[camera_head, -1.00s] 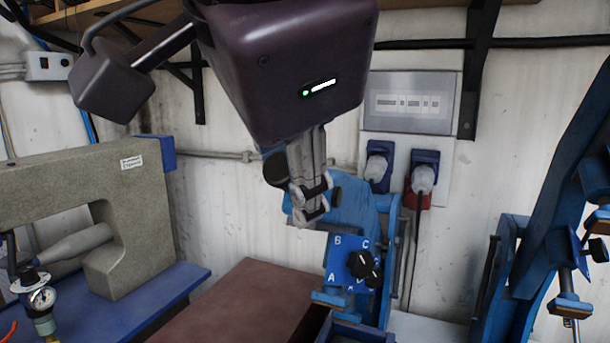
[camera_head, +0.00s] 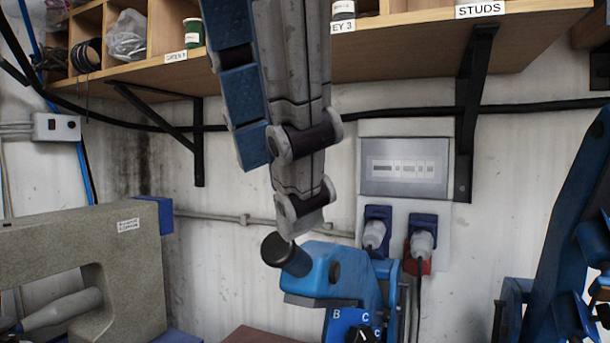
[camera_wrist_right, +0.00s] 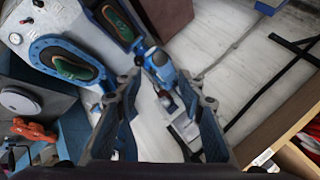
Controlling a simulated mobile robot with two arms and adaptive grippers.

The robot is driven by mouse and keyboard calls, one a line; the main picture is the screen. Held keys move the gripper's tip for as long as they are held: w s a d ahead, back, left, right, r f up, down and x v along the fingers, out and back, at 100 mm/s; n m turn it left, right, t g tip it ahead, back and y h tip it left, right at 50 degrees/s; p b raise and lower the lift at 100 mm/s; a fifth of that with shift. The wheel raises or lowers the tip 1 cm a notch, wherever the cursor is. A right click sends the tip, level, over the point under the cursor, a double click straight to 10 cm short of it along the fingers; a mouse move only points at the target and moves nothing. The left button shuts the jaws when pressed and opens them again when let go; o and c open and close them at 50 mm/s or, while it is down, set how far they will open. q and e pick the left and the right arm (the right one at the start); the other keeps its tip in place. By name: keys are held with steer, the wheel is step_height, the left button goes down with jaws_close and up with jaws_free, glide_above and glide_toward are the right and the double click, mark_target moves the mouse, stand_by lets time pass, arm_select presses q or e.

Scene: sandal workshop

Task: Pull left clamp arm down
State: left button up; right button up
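A blue machine part (camera_head: 320,272) with a round black end (camera_head: 287,252) stands below my right gripper (camera_head: 298,212) in the head view. I cannot tell for sure that it is the left clamp arm. The gripper points down with its tip just above this part; contact is not clear. In the right wrist view, the fingers of the gripper (camera_wrist_right: 163,80) are spread apart, with a blue and grey part (camera_wrist_right: 160,68) showing in line with the gap between them. I see nothing gripped. My left gripper is not in view.
A tall blue frame (camera_head: 560,215) stands at the right and a beige machine (camera_head: 125,262) at the left. A wooden shelf (camera_head: 400,32) and its bracket hang above. Sockets (camera_head: 375,233) are on the wall behind. The wrist view shows blue-rimmed sole shapes (camera_wrist_right: 70,62).

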steer(key=shift+c, duration=0.2)
steer(key=shift+w+d+r, duration=0.1)
steer(key=shift+r, duration=0.1)
steer(key=shift+c, duration=1.4)
steer(key=d+r+p, duration=0.1)
steer(key=p, duration=0.1)
steer(key=w+d+r+n+g+p, duration=0.1)
steer(key=r+p, duration=0.1)
steer(key=w+r+g+y+p, duration=0.1)
steer(key=r+p, duration=0.1)
steer(key=shift+w+d+n, duration=0.25)
steer(key=shift+d+n, duration=0.15)
jaws_close()
steer(key=w+d+r+n+g+y+p, duration=0.1)
steer(key=w+d+r+n+g+p, duration=0.1)
steer(key=w+d+p, duration=0.15)
steer(key=w+a+f, duration=0.1)
steer(key=a+f, duration=0.3)
steer(key=f, duration=0.7)
steer(key=shift+w+a+f+g+y, duration=0.15)
steer(key=shift+w+f+g+y, duration=0.15)
steer(key=shift+f, duration=0.1)
steer(key=shift+b, duration=0.3)
